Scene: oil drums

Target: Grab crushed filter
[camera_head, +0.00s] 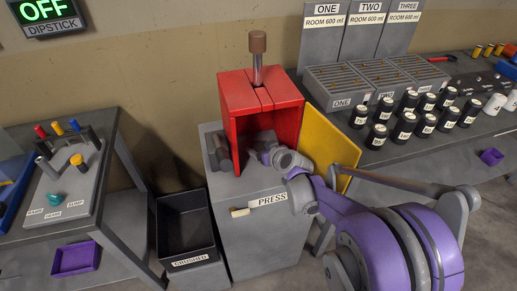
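The red press (262,95) stands on a grey cabinet (262,235) labelled PRESS, with its yellow door (328,145) swung open to the right. My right arm, purple and grey, comes in from the lower right. My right gripper (258,150) reaches into the red housing through the open front. Its fingertips are in shadow, so I cannot tell whether it is open or shut. No crushed filter can be made out; the gripper and housing hide much of the inside. My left gripper is not in view.
A black bin (187,225) labelled CRUSHED stands left of the cabinet. A lever panel (70,180) is on the left table. Several black canisters (404,126) stand on the right bench. The open door and the housing walls are close around my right arm.

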